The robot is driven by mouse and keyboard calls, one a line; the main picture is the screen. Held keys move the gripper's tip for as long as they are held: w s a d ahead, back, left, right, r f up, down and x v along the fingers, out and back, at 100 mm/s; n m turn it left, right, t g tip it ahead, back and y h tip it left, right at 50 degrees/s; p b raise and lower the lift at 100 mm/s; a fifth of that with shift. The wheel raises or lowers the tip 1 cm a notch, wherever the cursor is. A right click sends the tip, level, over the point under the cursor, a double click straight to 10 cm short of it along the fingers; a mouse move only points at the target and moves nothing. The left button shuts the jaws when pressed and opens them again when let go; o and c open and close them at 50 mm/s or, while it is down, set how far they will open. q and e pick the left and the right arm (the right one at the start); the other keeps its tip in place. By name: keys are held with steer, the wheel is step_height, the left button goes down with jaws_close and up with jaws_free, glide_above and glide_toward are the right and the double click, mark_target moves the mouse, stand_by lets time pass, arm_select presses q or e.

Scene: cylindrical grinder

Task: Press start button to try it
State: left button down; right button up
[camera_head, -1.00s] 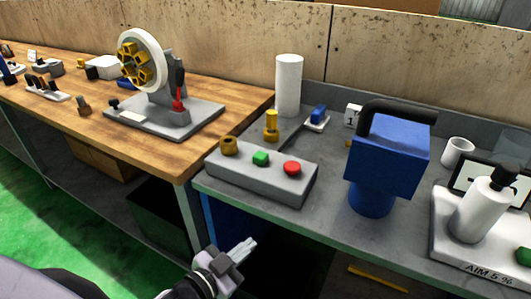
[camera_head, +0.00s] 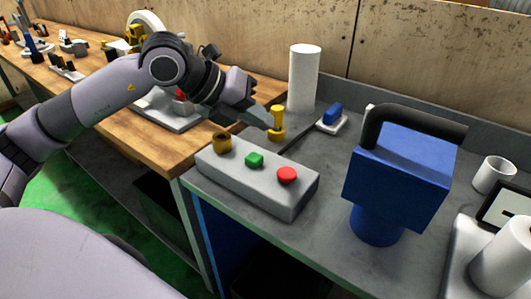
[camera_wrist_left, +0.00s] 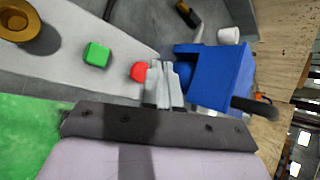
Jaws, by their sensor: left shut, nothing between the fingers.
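A grey control box (camera_head: 235,190) sits on the grey bench, with a brass knob (camera_head: 222,143), a green button (camera_head: 254,160) and a red button (camera_head: 287,175) on top. My left gripper (camera_head: 268,122) is shut and empty, raised in front of the box's back side in the head view, its tips close to the yellow post in the picture. In the left wrist view the shut fingers (camera_wrist_left: 166,68) appear just beside the red button (camera_wrist_left: 139,71). The green button (camera_wrist_left: 96,54) lies further left, clear of the fingers. My right gripper is not in view.
A blue machine with a black handle (camera_head: 400,180) stands right of the box. A yellow post (camera_head: 277,122), a white cylinder (camera_head: 303,78) and a small blue block (camera_head: 332,113) are behind it. A white cup (camera_head: 494,174) is at the far right.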

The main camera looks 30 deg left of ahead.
arm_select(q)
steer(key=a, duration=0.1)
steer(key=a+r+y, duration=0.1)
steer(key=w+a+y, duration=0.1)
steer(key=shift+a+r+n+t, duration=0.3)
steer(key=shift+r+n+t, duration=0.05)
steer(key=shift+n+t, duration=0.05)
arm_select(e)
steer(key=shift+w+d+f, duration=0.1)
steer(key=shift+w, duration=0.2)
arm_select(q)
steer(key=b, duration=0.5)
glide_above(249, 157)
step_height(249, 157, down, 8)
steer(key=shift+r, duration=0.2)
steer(key=shift+f+b, duration=0.35)
steer(key=shift+b, duration=0.1)
steer(key=shift+f+b, duration=0.3)
steer(key=shift+b, duration=0.05)
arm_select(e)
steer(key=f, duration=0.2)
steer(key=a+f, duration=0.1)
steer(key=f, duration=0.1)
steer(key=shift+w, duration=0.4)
